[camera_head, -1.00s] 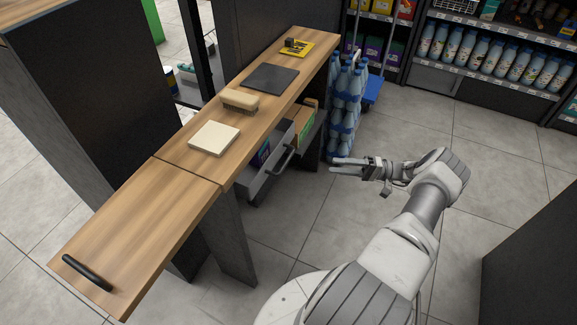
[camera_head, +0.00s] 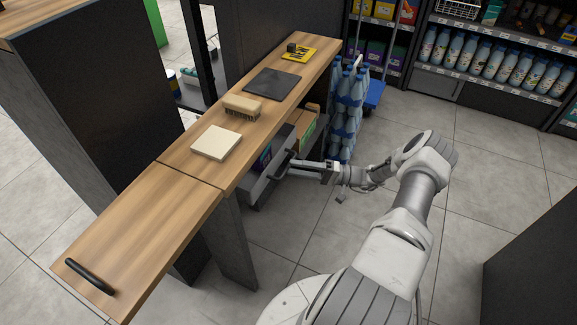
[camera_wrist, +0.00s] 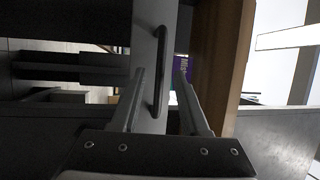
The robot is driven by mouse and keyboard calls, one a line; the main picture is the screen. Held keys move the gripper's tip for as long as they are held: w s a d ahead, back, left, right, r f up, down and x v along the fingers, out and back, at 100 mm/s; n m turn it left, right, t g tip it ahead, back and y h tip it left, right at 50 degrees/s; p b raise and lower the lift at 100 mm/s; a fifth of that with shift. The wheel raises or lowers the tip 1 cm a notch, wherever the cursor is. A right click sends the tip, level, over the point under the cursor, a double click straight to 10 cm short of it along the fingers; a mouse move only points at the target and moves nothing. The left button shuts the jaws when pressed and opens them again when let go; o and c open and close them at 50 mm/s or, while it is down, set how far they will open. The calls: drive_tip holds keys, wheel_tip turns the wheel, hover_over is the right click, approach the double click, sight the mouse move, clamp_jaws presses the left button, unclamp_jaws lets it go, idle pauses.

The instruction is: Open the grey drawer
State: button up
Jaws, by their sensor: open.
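The grey drawer (camera_head: 264,184) is under the wooden counter in the head view. It stands out a little from the counter, and a purple item shows inside. Its dark bar handle (camera_head: 284,163) is on the front. My gripper (camera_head: 295,169) is at the handle, with its fingers pointing toward the drawer.
On the counter (camera_head: 140,222) lie a cream block (camera_head: 216,142), a brush (camera_head: 242,107), a dark mat (camera_head: 273,84) and a yellow card (camera_head: 300,54). A stack of blue bottles (camera_head: 346,110) stands beyond the drawer. The floor (camera_head: 300,225) in front is clear.

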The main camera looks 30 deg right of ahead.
drive_tip(key=shift+x, duration=1.45)
drive_tip(key=shift+c, duration=0.3)
clamp_jaws()
